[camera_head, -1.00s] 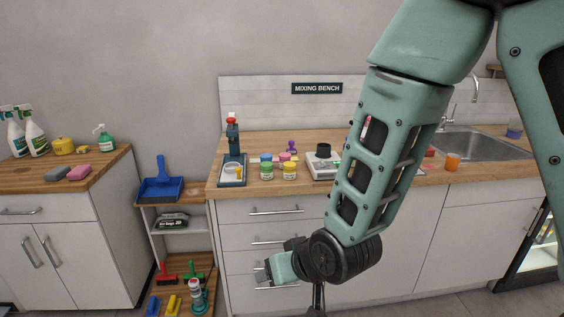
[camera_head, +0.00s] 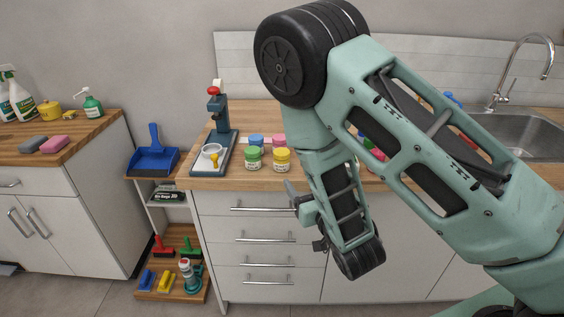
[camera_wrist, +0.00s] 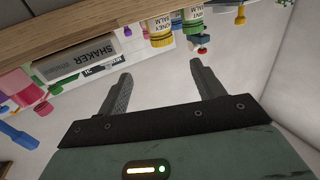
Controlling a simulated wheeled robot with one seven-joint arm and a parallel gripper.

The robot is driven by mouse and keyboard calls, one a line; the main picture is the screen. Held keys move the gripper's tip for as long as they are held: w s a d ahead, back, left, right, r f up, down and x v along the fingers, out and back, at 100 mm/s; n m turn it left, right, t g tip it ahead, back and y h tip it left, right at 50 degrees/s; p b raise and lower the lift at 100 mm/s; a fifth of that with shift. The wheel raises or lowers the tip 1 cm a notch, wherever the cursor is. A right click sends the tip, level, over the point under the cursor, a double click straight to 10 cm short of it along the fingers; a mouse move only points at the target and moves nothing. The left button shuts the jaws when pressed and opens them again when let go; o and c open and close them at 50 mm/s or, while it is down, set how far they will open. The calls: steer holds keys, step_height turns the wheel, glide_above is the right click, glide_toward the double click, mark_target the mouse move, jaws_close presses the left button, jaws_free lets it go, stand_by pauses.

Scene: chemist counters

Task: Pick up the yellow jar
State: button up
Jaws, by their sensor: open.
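The yellow jar (camera_head: 282,159), with a yellow lid and pale label, stands near the counter's front edge in the head view. A green jar (camera_head: 253,158) stands just left of it. In the wrist view, where the scene looks upside down, the yellow jar (camera_wrist: 160,35) shows at the top, beyond the fingers and apart from them. The green jar (camera_wrist: 194,20) is to its right there. My gripper (camera_wrist: 160,80) is open and empty, both fingers visible. In the head view it is in front of the drawers, below the counter top, and partly hidden by my arm.
Blue (camera_head: 256,140) and pink (camera_head: 278,140) jars stand behind. A blue-grey press stand (camera_head: 222,130) is to the left. My arm covers much of the right counter, with a sink (camera_head: 520,130) beyond. A blue dustpan (camera_head: 153,160) sits on a low shelf at left.

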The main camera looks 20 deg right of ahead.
steer(key=shift+w+b, duration=0.95)
steer(key=shift+b, duration=1.85)
steer(key=p, duration=0.3)
glide_toward(279, 149)
steer(key=w, duration=0.4)
steer(key=shift+d+f, duration=0.1)
steer(key=shift+d, duration=0.1)
steer(key=shift+w+a+p, duration=0.2)
steer(key=shift+w+p, duration=0.2)
steer(key=shift+w, duration=1.15)
steer(key=shift+w+a+p, duration=0.25)
steer(key=shift+w+p, duration=0.15)
steer(key=shift+w, duration=1.2)
steer(key=c, duration=1.1)
